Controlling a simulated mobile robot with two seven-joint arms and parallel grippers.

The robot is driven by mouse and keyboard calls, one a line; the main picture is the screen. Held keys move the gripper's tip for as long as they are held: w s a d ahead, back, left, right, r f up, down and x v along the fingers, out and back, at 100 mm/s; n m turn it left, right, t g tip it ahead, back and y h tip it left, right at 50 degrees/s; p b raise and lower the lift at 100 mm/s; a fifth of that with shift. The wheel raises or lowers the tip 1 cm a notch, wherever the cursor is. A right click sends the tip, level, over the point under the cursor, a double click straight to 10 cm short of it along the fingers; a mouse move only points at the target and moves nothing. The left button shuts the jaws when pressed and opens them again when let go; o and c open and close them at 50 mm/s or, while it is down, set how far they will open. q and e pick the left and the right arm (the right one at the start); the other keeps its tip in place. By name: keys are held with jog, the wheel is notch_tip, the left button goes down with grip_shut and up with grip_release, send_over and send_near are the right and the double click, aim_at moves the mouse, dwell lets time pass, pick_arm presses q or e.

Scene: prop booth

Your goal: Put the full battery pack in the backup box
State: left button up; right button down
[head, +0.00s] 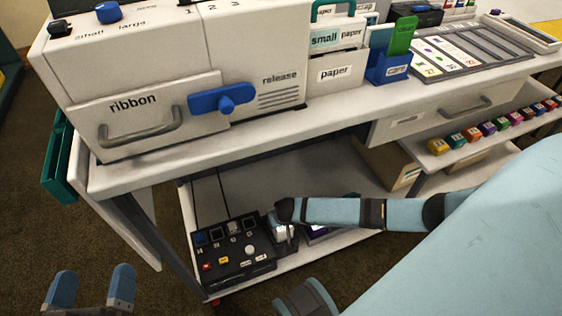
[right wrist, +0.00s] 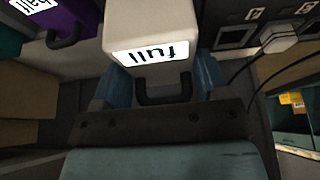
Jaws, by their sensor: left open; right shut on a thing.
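The full battery pack (right wrist: 155,35) is a white block with a "full" label and a black handle, seen close in the right wrist view. My right gripper (right wrist: 160,82) is shut on it, with blue fingers on either side. In the head view my right gripper (head: 280,222) is at the lower shelf, beside the right end of a black panel (head: 232,262), and largely hides the pack (head: 283,235). My left gripper (head: 91,290) is open and empty at the bottom left, over the floor. I see no readable "backup" label, so I cannot tell which thing is the backup box.
The black panel has sockets, buttons and a cable (right wrist: 255,62). A purple pack (right wrist: 65,22), its label partly cut off, stands left of the full pack. The white worktop (head: 200,150) overhangs the shelf, with a ribbon machine (head: 150,65) on it. A teal bin (head: 57,160) hangs left.

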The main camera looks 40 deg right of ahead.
pick_arm(q)
jog(key=shift+s+f+g+b, duration=0.1)
jog(key=shift+f+g+b, duration=0.6)
jog(key=shift+f, duration=0.6)
pick_arm(e)
jog(key=shift+f, duration=1.6)
pick_arm(q)
jog(key=shift+d+f, duration=0.1)
pick_arm(e)
jog(key=shift+f, duration=0.15)
jog(key=shift+c, duration=0.5)
grip_release()
jog(key=shift+o, duration=0.3)
jog(key=shift+f, duration=0.1)
